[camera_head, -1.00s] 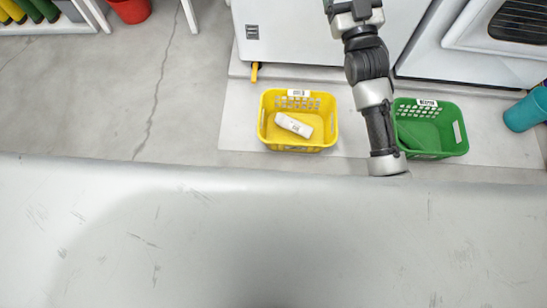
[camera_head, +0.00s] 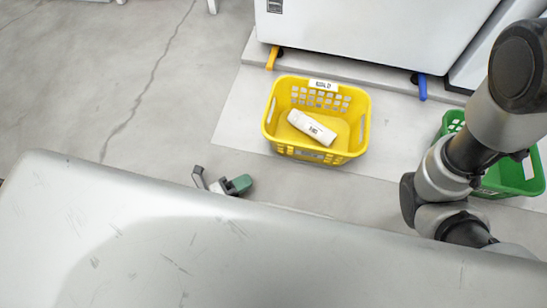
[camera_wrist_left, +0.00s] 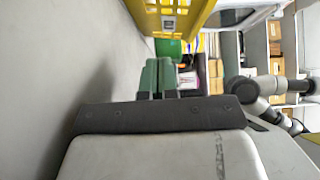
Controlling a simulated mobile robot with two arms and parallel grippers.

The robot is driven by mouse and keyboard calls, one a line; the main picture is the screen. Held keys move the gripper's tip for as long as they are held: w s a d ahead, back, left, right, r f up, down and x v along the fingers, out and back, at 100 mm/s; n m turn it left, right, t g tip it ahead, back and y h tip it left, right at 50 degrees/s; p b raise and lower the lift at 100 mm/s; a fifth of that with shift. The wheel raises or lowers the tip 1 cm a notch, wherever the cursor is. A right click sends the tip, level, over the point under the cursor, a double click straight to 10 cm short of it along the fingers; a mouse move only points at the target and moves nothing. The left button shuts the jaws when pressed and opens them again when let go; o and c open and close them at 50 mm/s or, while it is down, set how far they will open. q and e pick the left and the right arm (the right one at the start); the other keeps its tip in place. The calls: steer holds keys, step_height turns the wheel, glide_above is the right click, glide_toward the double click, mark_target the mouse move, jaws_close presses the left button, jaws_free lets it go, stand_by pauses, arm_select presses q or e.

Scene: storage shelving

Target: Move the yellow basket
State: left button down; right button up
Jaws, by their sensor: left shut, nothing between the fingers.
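The yellow basket (camera_head: 316,145) stands upright on the floor in front of the white appliances, with a white bottle (camera_head: 312,127) lying inside. In the left wrist view the yellow basket (camera_wrist_left: 170,18) fills the top, past my fingers. My left gripper (camera_head: 240,184) shows with green fingertips just beyond the front edge of my grey body, below and left of the basket. It is apart from the basket. In the left wrist view the green fingers of my left gripper (camera_wrist_left: 158,75) are together with nothing between them. My right gripper is not visible.
A green basket (camera_head: 520,177) stands to the right, partly hidden by my right arm. A white appliance (camera_head: 375,35) with yellow and blue feet stands behind the yellow basket. The floor left of the yellow basket is clear. Shelves with boxes show in the left wrist view.

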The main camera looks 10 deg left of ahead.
mark_target(281, 151)
arm_select(q)
steer(key=b+x, duration=0.1)
steer(key=x, duration=0.1)
steer(key=b+x, duration=0.1)
steer(key=x, duration=0.2)
steer(key=b+x, duration=0.2)
steer(key=shift+w+d+f, duration=0.2)
steer(key=shift+f, duration=0.15)
steer(key=w+b, duration=0.2)
steer(key=w, duration=0.1)
steer(key=shift+w+d, duration=0.2)
steer(key=shift+w+r+b, duration=0.25)
steer(key=shift+w+b, duration=0.25)
steer(key=shift+r, duration=0.1)
